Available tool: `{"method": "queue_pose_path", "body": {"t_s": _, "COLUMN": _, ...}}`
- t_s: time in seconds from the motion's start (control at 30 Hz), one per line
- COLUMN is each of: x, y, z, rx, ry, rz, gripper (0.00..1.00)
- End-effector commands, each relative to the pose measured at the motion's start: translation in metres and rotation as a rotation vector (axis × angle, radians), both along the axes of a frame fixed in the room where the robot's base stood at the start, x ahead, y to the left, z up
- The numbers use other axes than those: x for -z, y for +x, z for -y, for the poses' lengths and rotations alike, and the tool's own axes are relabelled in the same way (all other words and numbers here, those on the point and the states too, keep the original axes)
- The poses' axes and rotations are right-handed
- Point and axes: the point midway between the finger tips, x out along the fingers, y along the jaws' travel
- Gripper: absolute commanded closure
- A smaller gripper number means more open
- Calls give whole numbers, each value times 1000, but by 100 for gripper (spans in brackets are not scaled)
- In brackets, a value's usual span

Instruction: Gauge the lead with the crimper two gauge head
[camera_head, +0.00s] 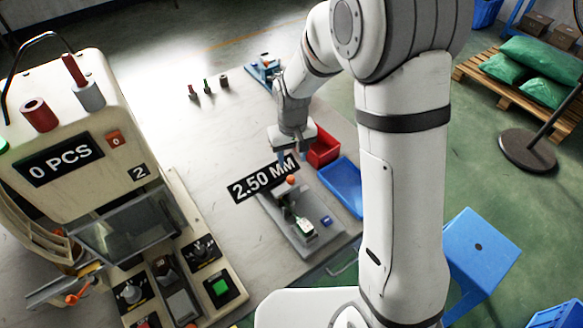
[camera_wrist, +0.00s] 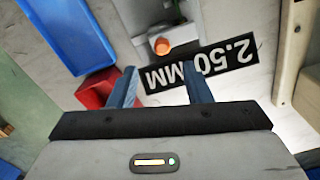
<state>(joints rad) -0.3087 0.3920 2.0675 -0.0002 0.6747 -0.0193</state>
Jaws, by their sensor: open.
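A gauge stand with a grey base (camera_head: 277,222) sits on the table below my gripper. It has an orange knob (camera_head: 291,180), a small green-and-white part (camera_head: 304,228) and a blue button (camera_head: 326,221). A black label reading 2.50 MM (camera_head: 243,190) hovers over it. The orange knob also shows in the wrist view (camera_wrist: 162,46). My gripper (camera_head: 290,156) is above the knob's far side, apart from it, with its blue fingers spread and nothing between them; they show in the wrist view (camera_wrist: 160,85). The machine marked 2 (camera_head: 100,195) stands at left, reading 0 PCS. I cannot make out a lead.
A red bin (camera_head: 324,146) and a blue tray (camera_head: 342,184) stand right of the gauge. Several small upright pieces (camera_head: 208,87) and a blue fixture (camera_head: 266,66) are farther back. The table between machine and gauge is mostly clear. A blue stool (camera_head: 478,245) stands on the floor.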

Motion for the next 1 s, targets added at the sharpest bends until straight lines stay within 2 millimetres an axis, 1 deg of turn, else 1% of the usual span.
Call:
{"method": "queue_pose_path", "body": {"t_s": 0.03, "x": 5, "y": 1, "z": -3, "rx": -5, "ry": -2, "rz": -6, "gripper": 55}}
{"method": "queue_pose_path", "body": {"t_s": 0.17, "x": 17, "y": 3, "z": -5, "rx": -9, "ry": -3, "rz": -9, "gripper": 55}}
{"method": "queue_pose_path", "body": {"t_s": 0.43, "x": 58, "y": 2, "z": -4, "rx": -8, "ry": -4, "rz": -11, "gripper": 55}}
{"method": "queue_pose_path", "body": {"t_s": 0.6, "x": 77, "y": 2, "z": -4, "rx": -7, "ry": -3, "rz": -9, "gripper": 55}}
{"method": "queue_pose_path", "body": {"t_s": 0.77, "x": 85, "y": 2, "z": -4, "rx": -7, "ry": -3, "rz": -8, "gripper": 55}}
{"method": "queue_pose_path", "body": {"t_s": 1.0, "x": 86, "y": 3, "z": -3, "rx": -6, "ry": -2, "rz": -7, "gripper": 55}}
